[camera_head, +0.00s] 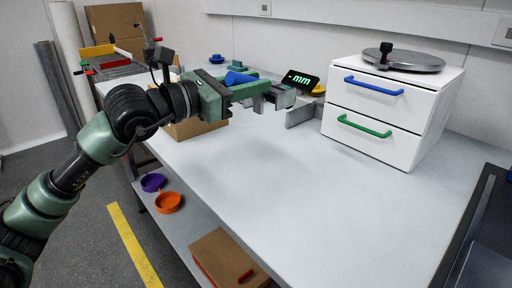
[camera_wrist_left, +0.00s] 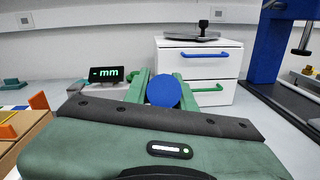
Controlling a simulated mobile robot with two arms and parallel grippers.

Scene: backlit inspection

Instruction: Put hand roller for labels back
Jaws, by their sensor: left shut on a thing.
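My left gripper (camera_head: 262,88) reaches in from the left and is above the white table (camera_head: 262,175). Its green fingers are shut on a blue round-ended piece (camera_head: 238,79), which looks to be the hand roller. In the left wrist view the blue round end (camera_wrist_left: 163,91) sits between the two green fingers. The rest of the roller is hidden by the fingers and the wrist. My right gripper is not in view.
A white two-drawer cabinet (camera_head: 372,112) carries a round turntable (camera_head: 404,61). An "mm" display (camera_head: 302,80) stands behind the gripper. A cardboard box (camera_head: 196,128) is below my wrist. Purple (camera_head: 152,182) and orange (camera_head: 168,202) bowls sit on the lower shelf. The table's middle and front are clear.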

